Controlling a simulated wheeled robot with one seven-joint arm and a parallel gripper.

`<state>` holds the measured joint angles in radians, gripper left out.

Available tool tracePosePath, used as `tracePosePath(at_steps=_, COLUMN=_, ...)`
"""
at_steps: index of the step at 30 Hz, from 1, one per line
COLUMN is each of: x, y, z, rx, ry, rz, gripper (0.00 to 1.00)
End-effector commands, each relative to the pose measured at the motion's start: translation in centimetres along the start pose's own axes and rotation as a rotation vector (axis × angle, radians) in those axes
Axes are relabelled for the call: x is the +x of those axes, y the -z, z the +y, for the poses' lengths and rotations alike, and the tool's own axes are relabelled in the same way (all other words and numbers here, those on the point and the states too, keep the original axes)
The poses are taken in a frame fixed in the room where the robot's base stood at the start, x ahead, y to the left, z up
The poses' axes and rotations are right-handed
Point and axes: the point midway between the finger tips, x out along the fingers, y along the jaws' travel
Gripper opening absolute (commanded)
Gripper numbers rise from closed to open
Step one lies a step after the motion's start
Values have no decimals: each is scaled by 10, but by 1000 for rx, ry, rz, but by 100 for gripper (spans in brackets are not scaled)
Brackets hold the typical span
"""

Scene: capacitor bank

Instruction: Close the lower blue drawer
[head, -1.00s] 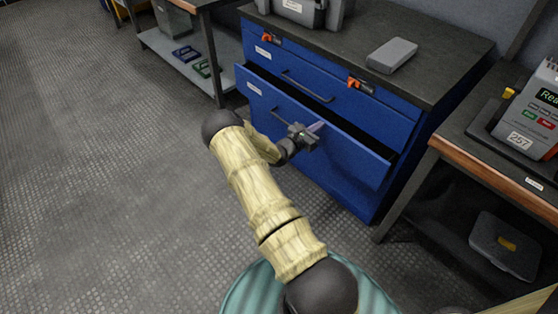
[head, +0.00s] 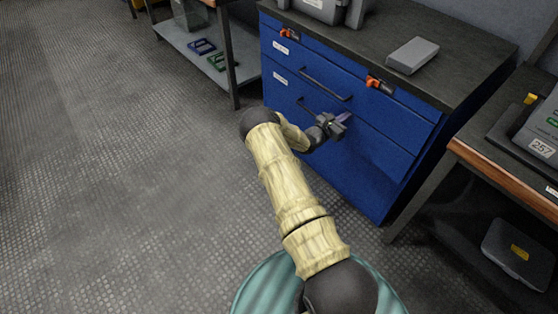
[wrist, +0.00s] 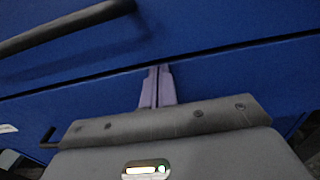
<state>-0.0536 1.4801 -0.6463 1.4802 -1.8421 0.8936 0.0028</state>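The lower blue drawer (head: 365,165) is the deep front of the blue cabinet, and it sits flush or nearly flush with the drawer above.
The upper drawer (head: 350,95) is shut, with a bar handle (head: 325,84) and orange latches (head: 378,83) above. A grey box (head: 412,55) lies on the cabinet top. A wooden-edged bench (head: 500,165) stands close on the right. The floor at left is clear.

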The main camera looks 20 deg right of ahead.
Motion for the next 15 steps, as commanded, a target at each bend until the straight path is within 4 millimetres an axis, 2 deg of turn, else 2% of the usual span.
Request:
tracePosePath(at_steps=1, x=8, y=-7, z=-1, rx=3, ry=0, rz=-12, gripper=0)
tracePosePath(at_steps=2, x=7, y=-8, z=-1, rx=3, ry=-1, rz=-12, gripper=0)
tracePosePath(at_steps=7, x=-4, y=-10, z=1, rx=3, ry=-1, rz=-11, gripper=0)
tracePosePath(at_steps=11, x=-26, y=-10, z=3, rx=0, ry=-3, rz=-8, gripper=0)
tracePosePath(at_steps=15, x=-56, y=-7, z=7, rx=0, ry=-8, rz=-6, gripper=0)
